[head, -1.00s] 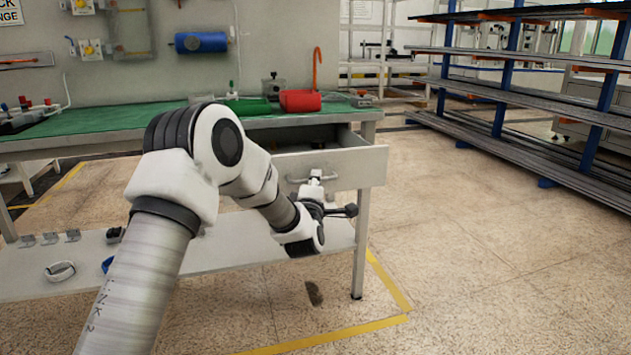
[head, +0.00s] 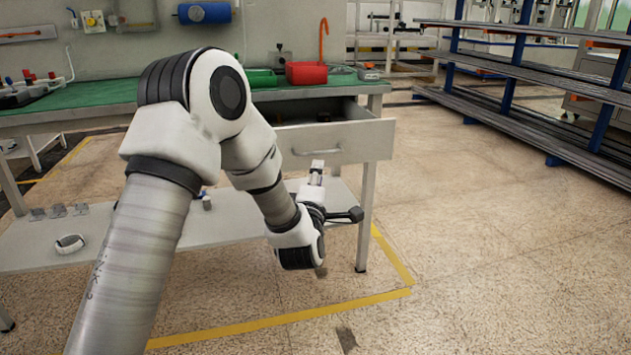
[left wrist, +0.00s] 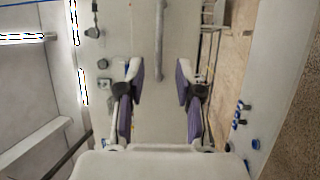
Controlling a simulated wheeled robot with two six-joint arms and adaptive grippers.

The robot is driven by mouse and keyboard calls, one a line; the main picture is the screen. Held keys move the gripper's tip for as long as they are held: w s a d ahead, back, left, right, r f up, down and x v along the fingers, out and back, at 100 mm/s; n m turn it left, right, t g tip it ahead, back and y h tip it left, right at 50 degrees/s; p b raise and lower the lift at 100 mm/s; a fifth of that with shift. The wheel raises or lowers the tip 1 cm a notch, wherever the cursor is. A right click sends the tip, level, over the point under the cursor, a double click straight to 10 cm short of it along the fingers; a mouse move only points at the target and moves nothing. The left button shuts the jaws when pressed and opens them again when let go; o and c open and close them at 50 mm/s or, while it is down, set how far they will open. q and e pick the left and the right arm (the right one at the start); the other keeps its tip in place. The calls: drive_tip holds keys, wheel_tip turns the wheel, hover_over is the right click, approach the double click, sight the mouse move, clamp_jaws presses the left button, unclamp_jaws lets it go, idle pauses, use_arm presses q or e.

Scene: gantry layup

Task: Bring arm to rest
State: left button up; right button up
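My left arm reaches in from the left in the head view, with the left gripper (head: 317,172) just below and in front of the open drawer (head: 342,146) of the workbench. In the left wrist view the two fingers (left wrist: 160,72) stand apart with nothing between them. A long bar, which looks like the drawer handle (left wrist: 160,38), shows beyond the fingertips, apart from them. The drawer handle also shows in the head view (head: 304,152), partly behind the gripper. My right gripper is not in view.
The workbench has a green top (head: 90,95) with a red bin (head: 313,73) near its right end. A white ring-shaped item (head: 70,243) lies on the lower shelf (head: 130,245). A rack (head: 520,90) stands at right. The floor between is clear.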

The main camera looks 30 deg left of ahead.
use_arm(q)
drive_tip(key=shift+v, duration=1.2)
